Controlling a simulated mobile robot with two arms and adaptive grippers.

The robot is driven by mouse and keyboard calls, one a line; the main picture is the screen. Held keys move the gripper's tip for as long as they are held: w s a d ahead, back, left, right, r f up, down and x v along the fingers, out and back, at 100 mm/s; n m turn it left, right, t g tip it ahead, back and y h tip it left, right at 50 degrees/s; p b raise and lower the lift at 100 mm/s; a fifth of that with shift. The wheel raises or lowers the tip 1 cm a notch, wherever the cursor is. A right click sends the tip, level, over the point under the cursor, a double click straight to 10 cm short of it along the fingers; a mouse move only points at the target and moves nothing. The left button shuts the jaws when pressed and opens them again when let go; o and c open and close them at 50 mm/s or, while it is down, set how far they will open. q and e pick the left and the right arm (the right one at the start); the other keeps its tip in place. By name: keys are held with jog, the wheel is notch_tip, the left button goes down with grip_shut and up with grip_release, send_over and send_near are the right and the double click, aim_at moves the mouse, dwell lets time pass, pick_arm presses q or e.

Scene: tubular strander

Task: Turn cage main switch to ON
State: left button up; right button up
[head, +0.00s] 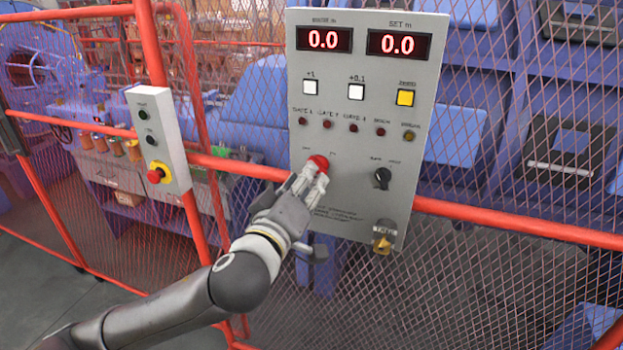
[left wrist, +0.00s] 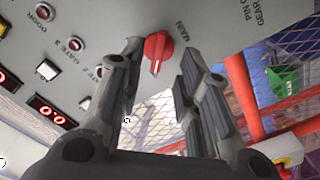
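The cage main switch is a red rotary knob (head: 319,161) on the grey control panel (head: 345,215) in the head view. In the left wrist view the red knob (left wrist: 158,48) sits beside the printed word MAIN, and its white mark points toward the bottom of the picture. My left gripper (head: 313,177) is at the panel, just in front of and below the knob in the head view. In the left wrist view my left gripper (left wrist: 158,75) is open, with a finger on each side of the knob and visible gaps. My right gripper is not in view.
The panel has two red displays, push buttons, a row of lamps, a black selector (head: 382,178) and a key switch (head: 383,238). A smaller box with a red emergency stop (head: 155,175) hangs to the left. Orange-red rails (head: 520,224) and mesh surround the panel.

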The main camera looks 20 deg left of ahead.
pick_arm(q)
jog(key=shift+w+r+p, duration=0.1)
jog(key=shift+w+p, duration=0.2)
jog(key=shift+w, duration=1.45)
jog(key=shift+c, duration=0.3)
grip_shut()
